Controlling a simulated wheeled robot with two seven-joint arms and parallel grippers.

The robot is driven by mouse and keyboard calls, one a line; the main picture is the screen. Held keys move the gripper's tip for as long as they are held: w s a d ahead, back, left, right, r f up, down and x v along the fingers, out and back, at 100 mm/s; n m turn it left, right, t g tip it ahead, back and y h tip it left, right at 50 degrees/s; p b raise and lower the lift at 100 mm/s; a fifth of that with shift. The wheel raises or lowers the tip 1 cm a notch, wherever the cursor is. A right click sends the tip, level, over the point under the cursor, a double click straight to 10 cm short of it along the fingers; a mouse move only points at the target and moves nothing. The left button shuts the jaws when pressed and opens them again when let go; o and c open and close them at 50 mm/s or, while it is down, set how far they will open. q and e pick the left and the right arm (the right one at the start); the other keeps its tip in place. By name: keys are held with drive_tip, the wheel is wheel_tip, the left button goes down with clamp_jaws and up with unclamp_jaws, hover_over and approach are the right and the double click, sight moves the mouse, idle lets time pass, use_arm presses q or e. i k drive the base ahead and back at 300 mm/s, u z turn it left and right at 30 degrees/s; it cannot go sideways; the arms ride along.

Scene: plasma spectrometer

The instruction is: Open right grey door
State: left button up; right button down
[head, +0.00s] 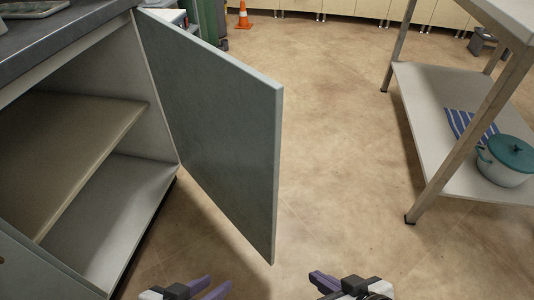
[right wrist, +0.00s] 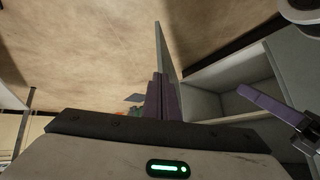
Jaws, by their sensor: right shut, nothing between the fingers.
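The right grey door (head: 215,115) stands swung wide open from the cabinet in the head view. Its free edge points toward the lower middle. In the right wrist view the door (right wrist: 166,48) shows nearly edge-on beyond my fingers. My right gripper (head: 318,280) is at the bottom, right of the door's free edge and apart from it in the head view. Its fingers (right wrist: 154,100) are shut with nothing between them. My left gripper (head: 213,286) is at the bottom, left of the door's lower corner. Its two purple fingers are apart and look empty.
The open cabinet (head: 105,195) shows an empty middle shelf (head: 75,125) and bare floor. A metal rack (head: 430,120) at right holds a teal-lidded pot (head: 505,160) and a striped cloth (head: 470,128). An orange cone (head: 243,15) stands far back. The floor between door and rack is clear.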

sight(224, 116)
drive_tip(key=z, duration=2.15)
drive_tip(key=k, duration=0.55)
drive_tip(key=u, duration=2.25)
